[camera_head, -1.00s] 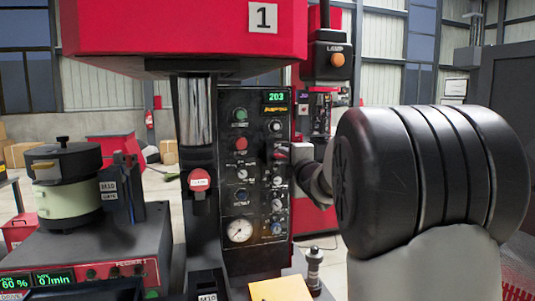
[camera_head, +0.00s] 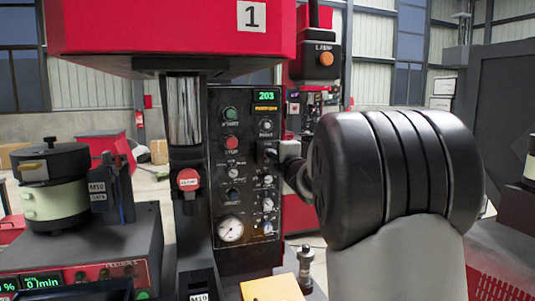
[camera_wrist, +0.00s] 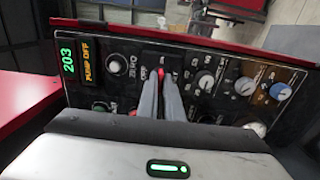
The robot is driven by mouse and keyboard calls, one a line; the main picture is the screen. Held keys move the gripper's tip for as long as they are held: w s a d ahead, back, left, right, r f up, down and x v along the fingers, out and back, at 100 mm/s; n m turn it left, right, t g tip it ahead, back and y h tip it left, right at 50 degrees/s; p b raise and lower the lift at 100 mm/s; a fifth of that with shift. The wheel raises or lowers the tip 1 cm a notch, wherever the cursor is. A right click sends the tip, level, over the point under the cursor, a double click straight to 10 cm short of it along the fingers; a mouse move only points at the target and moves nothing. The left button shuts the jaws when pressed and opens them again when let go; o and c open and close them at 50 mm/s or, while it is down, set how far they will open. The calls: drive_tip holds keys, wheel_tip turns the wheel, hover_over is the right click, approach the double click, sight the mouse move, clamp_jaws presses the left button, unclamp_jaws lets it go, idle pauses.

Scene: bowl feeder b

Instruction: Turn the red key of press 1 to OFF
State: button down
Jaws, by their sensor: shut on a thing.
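Press 1 is the red-headed machine (camera_head: 170,30) with a "1" plate, and its dark control panel (camera_head: 222,185) faces me. In the wrist view my gripper (camera_wrist: 162,84) is shut on the red key (camera_wrist: 161,71), whose red shows at the fingertips. The fingers hide most of the key, so its exact angle is unclear. An OFF label is beside it on the left. The panel display (camera_wrist: 90,68) reads PUMP OFF, with a green 203 above it. In the head view my gripper (camera_head: 270,155) meets the panel's right side, and the key is hidden there.
A gauge (camera_head: 230,229) is low on the panel. A red mushroom button (camera_head: 188,180) is left of it. A bowl feeder (camera_head: 52,190) stands further left.

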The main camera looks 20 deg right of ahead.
drive_tip(key=shift+f+n+b, duration=0.15)
drive_tip(key=shift+n+b, duration=0.15)
drive_tip(key=shift+b, duration=0.3)
drive_tip(key=shift+n+b, duration=0.4)
drive_tip(key=shift+n+b, duration=1.1)
drive_tip(key=shift+b, duration=0.15)
drive_tip(key=shift+n+b, duration=0.5)
drive_tip(key=shift+n, duration=0.1)
